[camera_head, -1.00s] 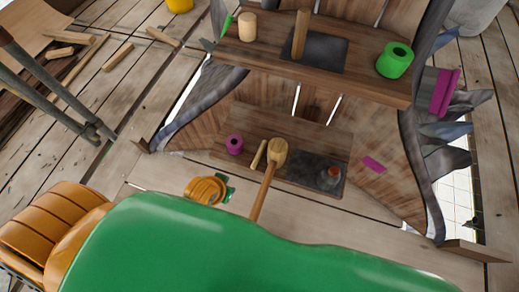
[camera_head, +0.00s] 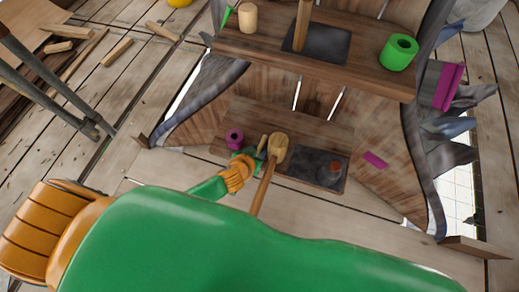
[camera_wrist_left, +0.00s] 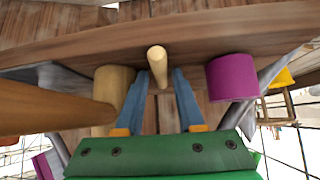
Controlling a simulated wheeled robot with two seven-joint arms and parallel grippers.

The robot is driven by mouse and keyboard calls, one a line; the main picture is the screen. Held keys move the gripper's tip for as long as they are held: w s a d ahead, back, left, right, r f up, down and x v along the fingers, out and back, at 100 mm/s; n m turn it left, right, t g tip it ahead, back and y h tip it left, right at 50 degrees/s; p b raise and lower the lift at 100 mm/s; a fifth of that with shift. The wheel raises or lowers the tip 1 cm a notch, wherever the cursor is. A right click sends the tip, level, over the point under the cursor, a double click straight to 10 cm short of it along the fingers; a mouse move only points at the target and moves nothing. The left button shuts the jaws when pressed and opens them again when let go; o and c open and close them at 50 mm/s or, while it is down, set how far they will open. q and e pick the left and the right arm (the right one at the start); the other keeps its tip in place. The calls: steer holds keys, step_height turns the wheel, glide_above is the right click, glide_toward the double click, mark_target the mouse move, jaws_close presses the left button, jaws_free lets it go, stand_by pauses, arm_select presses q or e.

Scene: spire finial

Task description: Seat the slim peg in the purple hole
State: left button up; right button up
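The slim peg (camera_head: 262,145) is a thin pale wooden rod on the lower wooden shelf, partly hidden by my gripper. In the left wrist view the peg (camera_wrist_left: 157,62) stands between my two blue fingers. My left gripper (camera_head: 252,154) is open, with a finger on either side of the peg and a visible gap at the right finger. The purple cylinder with the hole (camera_head: 235,136) stands just left of the gripper in the head view. In the left wrist view the purple cylinder (camera_wrist_left: 232,77) is at the right, its hole hidden. My right gripper is not in view.
A wooden mallet (camera_head: 278,148) stands close right of the peg, its handle slanting toward me. A dark plate (camera_head: 300,165) with a reddish round piece (camera_head: 334,168) lies further right.

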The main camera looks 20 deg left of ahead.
arm_select(q)
jaws_close()
steer(key=shift+r, duration=0.1)
